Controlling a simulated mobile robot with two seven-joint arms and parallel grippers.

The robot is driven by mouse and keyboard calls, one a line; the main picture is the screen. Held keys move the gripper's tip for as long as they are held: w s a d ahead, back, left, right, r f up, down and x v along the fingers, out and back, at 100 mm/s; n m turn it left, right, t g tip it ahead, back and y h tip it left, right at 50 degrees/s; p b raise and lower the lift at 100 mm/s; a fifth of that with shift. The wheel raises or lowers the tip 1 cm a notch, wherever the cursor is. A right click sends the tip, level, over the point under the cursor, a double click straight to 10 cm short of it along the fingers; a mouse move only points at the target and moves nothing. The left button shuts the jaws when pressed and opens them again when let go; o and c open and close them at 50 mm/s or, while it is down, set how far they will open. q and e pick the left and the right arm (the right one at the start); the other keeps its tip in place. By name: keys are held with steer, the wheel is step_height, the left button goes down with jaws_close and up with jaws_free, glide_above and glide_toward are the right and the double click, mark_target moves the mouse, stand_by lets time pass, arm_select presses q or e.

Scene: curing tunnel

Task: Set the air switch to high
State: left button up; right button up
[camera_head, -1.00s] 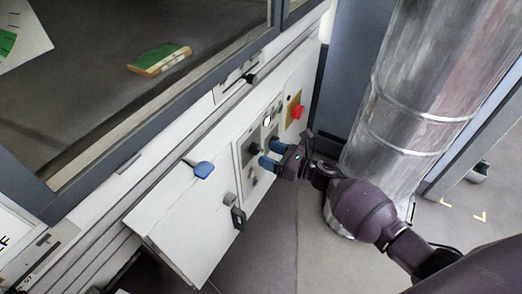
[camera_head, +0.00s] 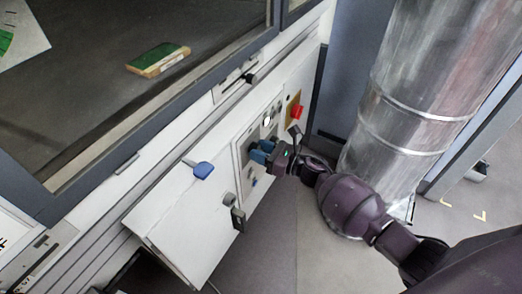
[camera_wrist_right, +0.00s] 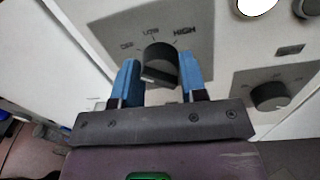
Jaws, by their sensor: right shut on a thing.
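The air switch is a black rotary knob (camera_wrist_right: 160,60) on a grey plate, with OFF, LOW and HIGH printed around it in the right wrist view. I cannot tell clearly which label it points to. My right gripper (camera_wrist_right: 160,75) has one blue finger on each side of the knob and is shut on it. In the head view, the right gripper (camera_head: 262,152) is against the control panel (camera_head: 170,213) and hides most of the knob. My left gripper is not in view.
A second black knob (camera_wrist_right: 269,96) sits to the right on the panel. A red button (camera_head: 297,112) is above the gripper, and a blue handle (camera_head: 202,169) is to its left. A large metal duct (camera_head: 405,100) stands right of the panel.

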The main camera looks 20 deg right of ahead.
steer(key=shift+m, duration=0.4)
steer(key=m, duration=0.9)
steer(key=shift+m+t, duration=0.3)
steer(key=m+p, duration=0.1)
steer(key=m, duration=0.2)
steer(key=shift+m, duration=0.4)
steer(key=m, duration=0.2)
steer(key=shift+m, duration=0.4)
steer(key=shift+f+m+t+h+p, duration=0.15)
steer(key=shift+m+t+h+p, duration=0.25)
steer(key=shift+m, duration=1.4)
steer(key=o, duration=0.9)
